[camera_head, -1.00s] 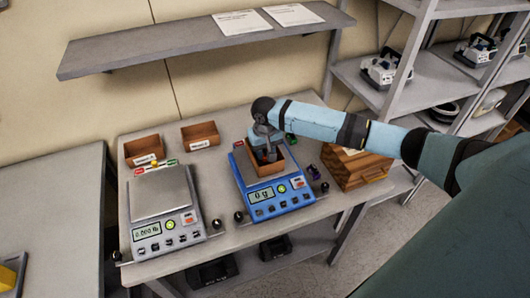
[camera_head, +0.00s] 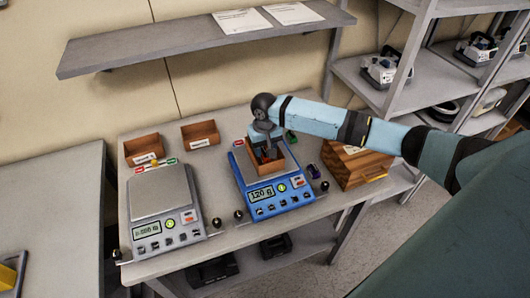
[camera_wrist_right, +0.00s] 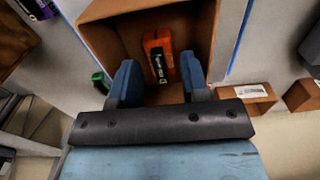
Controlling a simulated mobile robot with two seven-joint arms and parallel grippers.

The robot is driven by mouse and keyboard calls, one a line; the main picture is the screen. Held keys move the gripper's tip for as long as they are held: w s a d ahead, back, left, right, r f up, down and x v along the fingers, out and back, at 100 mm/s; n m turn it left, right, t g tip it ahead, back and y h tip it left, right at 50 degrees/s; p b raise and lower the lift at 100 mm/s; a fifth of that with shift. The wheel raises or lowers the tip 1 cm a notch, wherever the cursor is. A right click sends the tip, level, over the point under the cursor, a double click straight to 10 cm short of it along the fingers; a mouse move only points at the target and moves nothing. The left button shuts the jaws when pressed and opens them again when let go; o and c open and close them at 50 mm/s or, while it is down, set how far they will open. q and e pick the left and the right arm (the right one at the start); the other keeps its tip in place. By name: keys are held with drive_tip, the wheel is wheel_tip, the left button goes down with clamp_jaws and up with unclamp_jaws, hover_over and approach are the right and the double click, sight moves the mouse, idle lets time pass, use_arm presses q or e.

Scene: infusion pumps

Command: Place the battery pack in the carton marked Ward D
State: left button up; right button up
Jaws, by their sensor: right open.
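My right gripper (camera_head: 266,152) is open and reaches down into a brown carton (camera_head: 272,170) that stands on the blue scale (camera_head: 282,200). In the right wrist view its two blue fingers (camera_wrist_right: 157,76) are spread apart. An orange and black block (camera_wrist_right: 157,52), which looks like the battery pack, lies inside the carton (camera_wrist_right: 108,38), between and just beyond the fingers. The blue scale's display reads about 120 g. Two other brown cartons with white labels, one at left (camera_head: 144,151) and one at right (camera_head: 200,134), stand at the table's back; their labels are too small to read. My left gripper is not in view.
A grey scale (camera_head: 160,195) stands left of the blue one. A wooden drawer box (camera_head: 352,168) stands to the right, with small green (camera_head: 291,137) and purple (camera_head: 314,171) items near the blue scale. A wall shelf (camera_head: 160,46) hangs behind the table.

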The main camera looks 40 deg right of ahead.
sight(265, 152)
wheel_tip(265, 152, up, 10)
drive_tip(key=shift+b, duration=0.3)
idle(0.4)
